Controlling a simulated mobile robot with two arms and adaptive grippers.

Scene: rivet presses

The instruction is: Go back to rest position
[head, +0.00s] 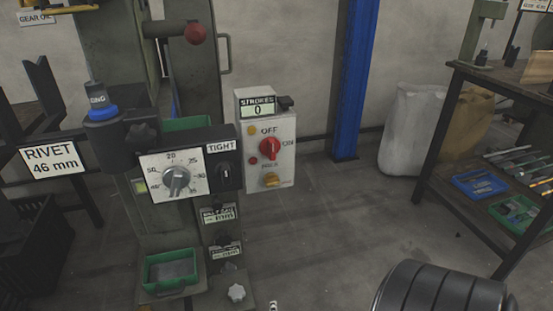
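No gripper can be made out in the head view, so neither hand is seen touching anything. A dark ribbed rounded part at the lower right edge looks like part of my own arm. A rivet press (190,75) stands left of centre. Its front carries a white dial (176,180) with a grey knob and a dark switch (224,173) under a "TIGHT" label. A grey control box (284,183) beside it has a counter (258,109) reading 0, a red rotary switch (269,149) and a yellow button (271,180).
A green bin (172,285) sits low on the press. A dark workbench (500,85) stands right, with sacks (412,128) behind it. The middle floor (330,235) is clear.

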